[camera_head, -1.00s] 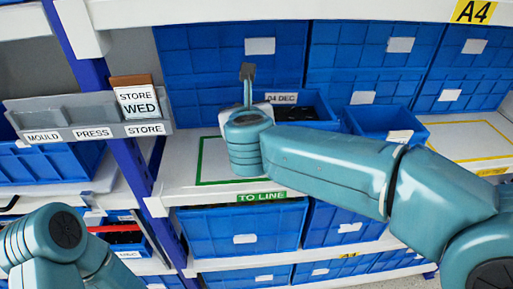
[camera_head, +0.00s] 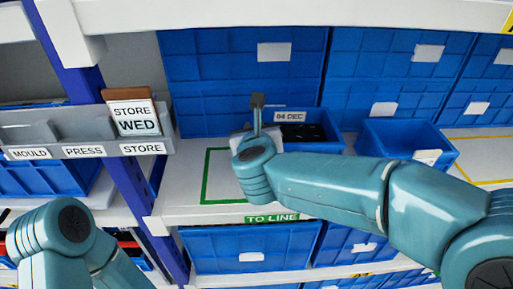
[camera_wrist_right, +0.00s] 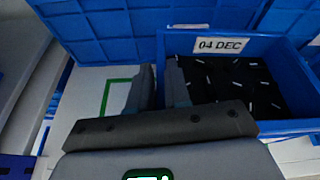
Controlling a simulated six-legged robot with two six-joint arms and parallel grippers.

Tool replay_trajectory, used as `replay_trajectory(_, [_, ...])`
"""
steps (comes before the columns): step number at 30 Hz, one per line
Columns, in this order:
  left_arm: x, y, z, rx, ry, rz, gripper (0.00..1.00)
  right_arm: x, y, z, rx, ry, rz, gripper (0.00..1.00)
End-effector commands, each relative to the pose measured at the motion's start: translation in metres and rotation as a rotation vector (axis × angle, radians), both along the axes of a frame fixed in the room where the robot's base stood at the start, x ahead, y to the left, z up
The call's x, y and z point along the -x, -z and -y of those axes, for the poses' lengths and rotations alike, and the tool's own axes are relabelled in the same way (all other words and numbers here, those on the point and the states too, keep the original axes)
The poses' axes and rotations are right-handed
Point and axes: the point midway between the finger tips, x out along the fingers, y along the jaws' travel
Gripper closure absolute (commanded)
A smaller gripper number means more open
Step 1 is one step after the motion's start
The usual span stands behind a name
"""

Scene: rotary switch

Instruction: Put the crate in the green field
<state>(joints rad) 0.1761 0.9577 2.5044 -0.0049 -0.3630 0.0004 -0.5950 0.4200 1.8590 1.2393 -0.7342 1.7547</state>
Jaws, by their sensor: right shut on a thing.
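The blue crate (camera_head: 334,133) holds dark parts, carries a "04 DEC" card and is on the middle shelf. It also shows in the right wrist view (camera_wrist_right: 285,45). The green field (camera_head: 206,178) is a green outline on the white shelf, with a "TO LINE" label at its front; my right arm hides part of it. The crate is at the field's right side; whether it overlaps the outline is hidden. My right gripper (camera_wrist_right: 164,72) is shut on the crate's left wall; its fingers show small in the head view (camera_head: 257,105). My left gripper is out of view.
An open blue bin (camera_head: 405,145) stands right of the crate, near a yellow outline (camera_head: 480,180). Large blue bins (camera_head: 240,75) stand close behind. A blue post (camera_head: 135,175) and a grey card holder (camera_head: 85,150) with a "STORE WED" card are left of the field.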

Motion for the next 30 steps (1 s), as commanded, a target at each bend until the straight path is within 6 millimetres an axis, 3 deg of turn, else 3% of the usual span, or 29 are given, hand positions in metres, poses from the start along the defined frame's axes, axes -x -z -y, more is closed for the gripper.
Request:
replay_trajectory(9, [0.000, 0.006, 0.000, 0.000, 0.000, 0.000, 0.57, -0.001, 0.038, 0.000, 0.002, -0.001, 0.003, 1.00])
replay_trajectory(21, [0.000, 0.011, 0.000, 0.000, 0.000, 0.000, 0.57, -0.003, 0.043, 0.000, 0.000, -0.001, 0.004, 1.00])
replay_trajectory(22, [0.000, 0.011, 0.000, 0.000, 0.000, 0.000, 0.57, -0.003, 0.044, 0.000, -0.001, -0.001, 0.001, 0.80])
replay_trajectory(24, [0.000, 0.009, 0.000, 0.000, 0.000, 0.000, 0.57, -0.003, 0.043, 0.000, -0.001, -0.001, 0.000, 0.57])
replay_trajectory(30, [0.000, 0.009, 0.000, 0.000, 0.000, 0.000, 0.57, -0.003, 0.043, 0.000, -0.001, -0.001, 0.001, 0.57])
